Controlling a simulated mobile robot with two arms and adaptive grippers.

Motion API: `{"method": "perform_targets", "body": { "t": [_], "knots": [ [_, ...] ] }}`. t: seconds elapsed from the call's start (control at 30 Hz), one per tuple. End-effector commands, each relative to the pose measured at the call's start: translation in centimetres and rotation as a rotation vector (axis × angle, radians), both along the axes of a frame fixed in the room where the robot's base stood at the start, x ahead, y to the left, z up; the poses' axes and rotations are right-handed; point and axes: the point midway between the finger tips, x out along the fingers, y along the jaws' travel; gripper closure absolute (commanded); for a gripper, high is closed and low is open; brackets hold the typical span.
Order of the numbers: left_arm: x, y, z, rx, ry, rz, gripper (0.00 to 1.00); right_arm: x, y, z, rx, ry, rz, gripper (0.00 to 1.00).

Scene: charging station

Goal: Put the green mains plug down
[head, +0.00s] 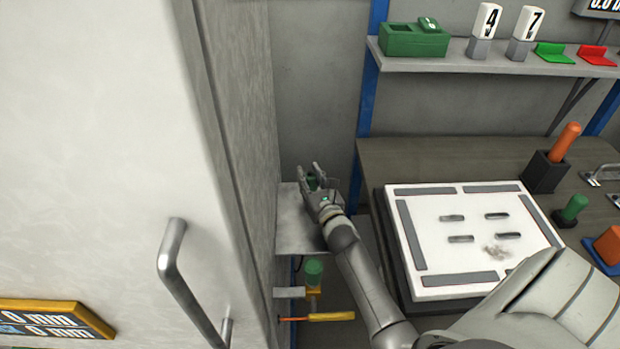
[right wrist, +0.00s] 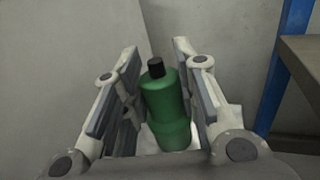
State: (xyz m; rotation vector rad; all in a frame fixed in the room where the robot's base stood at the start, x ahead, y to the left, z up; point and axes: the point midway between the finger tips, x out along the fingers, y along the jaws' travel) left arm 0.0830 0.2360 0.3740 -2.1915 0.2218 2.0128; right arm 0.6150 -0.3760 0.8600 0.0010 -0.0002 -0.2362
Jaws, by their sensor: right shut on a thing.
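The green mains plug (right wrist: 165,112) is a green cylinder with a black tip, between the two fingers of my right gripper (right wrist: 157,50) in the right wrist view. In the head view my right gripper (head: 309,170) is over the small grey shelf (head: 290,238), with a bit of green between its fingers. The gripper is shut on the plug. I cannot tell whether the plug touches the shelf, as the hand hides its lower part. My left gripper is not in view.
A large pale cabinet with a bar handle (head: 172,262) stands close on the left. Below the small shelf are a green cylinder (head: 314,272) and a yellow lever (head: 331,317). A white slotted panel (head: 470,220) and an orange-handled holder (head: 545,172) are on the right.

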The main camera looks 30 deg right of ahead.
Motion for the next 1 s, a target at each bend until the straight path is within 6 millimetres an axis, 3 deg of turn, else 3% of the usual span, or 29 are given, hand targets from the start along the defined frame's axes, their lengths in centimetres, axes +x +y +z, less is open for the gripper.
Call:
{"method": "perform_targets", "body": {
  "t": [0.27, 0.3, 0.47, 0.87, 1.0],
  "knots": [
    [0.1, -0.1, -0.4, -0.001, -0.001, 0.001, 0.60, 0.0, 0.0, -0.4, -0.001, -0.001, 0.000, 0.98],
    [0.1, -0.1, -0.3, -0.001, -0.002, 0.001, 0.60, 0.0, 0.0, -0.3, -0.001, 0.000, 0.000, 0.70],
    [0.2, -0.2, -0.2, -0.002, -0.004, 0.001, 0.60, 0.0, 0.0, -0.3, -0.001, 0.000, -0.001, 0.51],
    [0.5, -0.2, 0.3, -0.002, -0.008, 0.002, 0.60, 0.0, -0.1, 0.3, -0.001, 0.000, -0.001, 0.51],
    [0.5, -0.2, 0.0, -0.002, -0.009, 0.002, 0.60, -1.8, 0.4, -0.2, -0.001, 0.004, -0.001, 0.51]
  ]
}}
